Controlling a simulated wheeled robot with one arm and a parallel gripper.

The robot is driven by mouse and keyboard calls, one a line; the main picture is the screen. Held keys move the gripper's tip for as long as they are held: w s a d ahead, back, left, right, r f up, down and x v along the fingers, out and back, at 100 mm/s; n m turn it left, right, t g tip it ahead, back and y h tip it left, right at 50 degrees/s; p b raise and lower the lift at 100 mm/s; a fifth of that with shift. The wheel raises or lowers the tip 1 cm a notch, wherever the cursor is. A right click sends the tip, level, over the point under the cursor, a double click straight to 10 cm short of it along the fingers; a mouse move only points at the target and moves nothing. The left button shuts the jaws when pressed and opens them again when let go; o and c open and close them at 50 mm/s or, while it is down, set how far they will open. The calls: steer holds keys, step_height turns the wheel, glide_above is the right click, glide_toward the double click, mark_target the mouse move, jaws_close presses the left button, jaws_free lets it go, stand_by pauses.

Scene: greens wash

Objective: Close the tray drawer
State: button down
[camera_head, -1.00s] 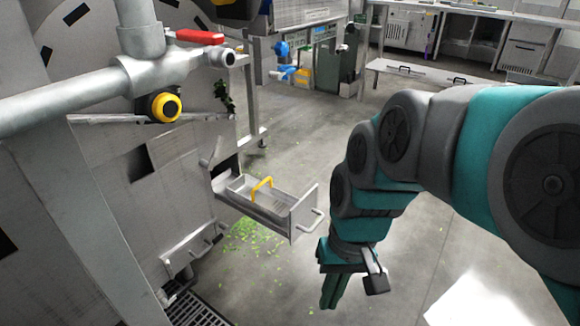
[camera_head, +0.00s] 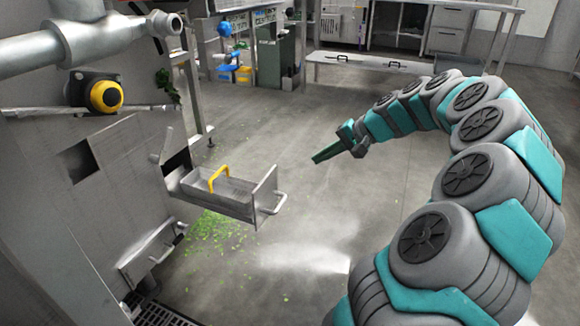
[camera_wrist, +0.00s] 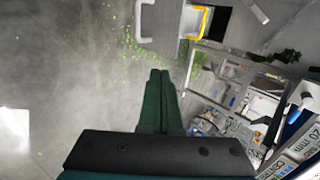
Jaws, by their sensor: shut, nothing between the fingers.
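The tray drawer (camera_head: 238,198) sticks out of the grey machine's side at the left of the head view. It is open, with a pale bar handle (camera_head: 279,203) on its front panel. A tray with a yellow handle (camera_head: 218,176) sits in it. My gripper (camera_head: 318,157) is shut and empty, in the air to the right of the drawer front and apart from it. In the wrist view my shut green fingers (camera_wrist: 157,75) point toward the drawer front (camera_wrist: 160,25), which shows at the top with its handle (camera_wrist: 138,22).
Green leaf scraps (camera_head: 215,235) lie on the floor below the drawer. The floor right of the drawer is clear.

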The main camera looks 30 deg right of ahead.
mark_target(273, 170)
steer(key=x, duration=0.4)
steer(key=r+b+x, duration=0.1)
steer(key=x, duration=0.3)
steer(key=w+a+x, duration=0.1)
steer(key=x, duration=0.3)
steer(key=shift+r, duration=0.3)
steer(key=shift+w+a, duration=0.3)
steer(key=shift+w, duration=0.1)
steer(key=shift+w+a+r, duration=0.1)
steer(key=shift+w+a, duration=0.25)
steer(key=shift+w, duration=0.05)
steer(key=w+a+p, duration=0.6)
steer(key=w+a, duration=1)
steer(key=w, duration=0.5)
steer(key=shift+w+a+p, duration=0.2)
steer(key=shift+a+p, duration=0.15)
steer(key=shift+p, duration=0.05)
steer(key=shift+s, duration=0.1)
